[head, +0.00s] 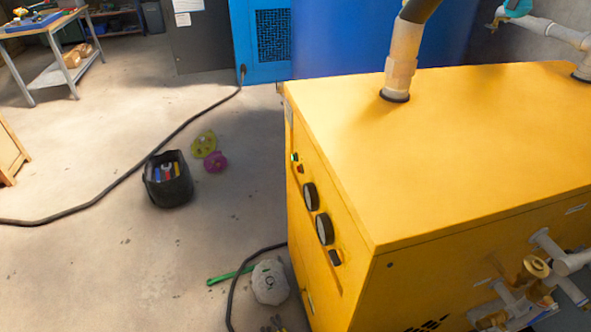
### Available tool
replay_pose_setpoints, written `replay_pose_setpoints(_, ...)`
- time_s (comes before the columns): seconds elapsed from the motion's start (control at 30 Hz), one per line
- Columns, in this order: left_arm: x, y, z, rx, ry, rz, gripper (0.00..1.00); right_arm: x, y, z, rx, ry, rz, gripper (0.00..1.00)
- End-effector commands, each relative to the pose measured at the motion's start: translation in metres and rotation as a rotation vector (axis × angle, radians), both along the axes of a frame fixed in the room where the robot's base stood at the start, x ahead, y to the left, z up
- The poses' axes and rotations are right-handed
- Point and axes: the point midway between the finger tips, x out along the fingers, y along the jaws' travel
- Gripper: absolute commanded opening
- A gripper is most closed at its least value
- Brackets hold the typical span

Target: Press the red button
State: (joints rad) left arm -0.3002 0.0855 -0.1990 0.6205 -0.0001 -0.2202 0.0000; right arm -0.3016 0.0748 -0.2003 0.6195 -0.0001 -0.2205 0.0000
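A large yellow machine (440,160) fills the right half of the head view. Its narrow control panel faces left and is seen at a steep angle. A small red button (300,169) sits near the far upper end of that panel, close to a small green one (295,157). Two round dark-rimmed gauges (311,196) lie nearer along the same panel. A small dark switch (335,257), with some orange-red on it, is below them. Neither of my grippers is in view.
Concrete floor left of the machine is mostly open. A black bucket (168,181), a yellow item (204,145), a magenta item (215,162), a pale round object (270,283) and a dark hose (115,181) lie there. Pipes (556,258) stick out at the right.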

Motion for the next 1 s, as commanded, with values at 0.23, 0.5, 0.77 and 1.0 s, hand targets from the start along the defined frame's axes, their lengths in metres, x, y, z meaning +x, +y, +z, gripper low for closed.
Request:
replay_pose_setpoints(0.23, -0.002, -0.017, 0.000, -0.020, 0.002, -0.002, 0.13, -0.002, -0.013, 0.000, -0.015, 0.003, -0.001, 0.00)
replay_pose_setpoints(0.5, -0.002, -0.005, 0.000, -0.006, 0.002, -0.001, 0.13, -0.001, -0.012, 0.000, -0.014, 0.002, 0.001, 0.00)
replay_pose_setpoints(0.77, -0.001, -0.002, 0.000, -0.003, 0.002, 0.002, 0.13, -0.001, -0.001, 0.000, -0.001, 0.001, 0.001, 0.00)
replay_pose_setpoints(1.0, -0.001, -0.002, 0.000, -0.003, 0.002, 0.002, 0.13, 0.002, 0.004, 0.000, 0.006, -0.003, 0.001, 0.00)
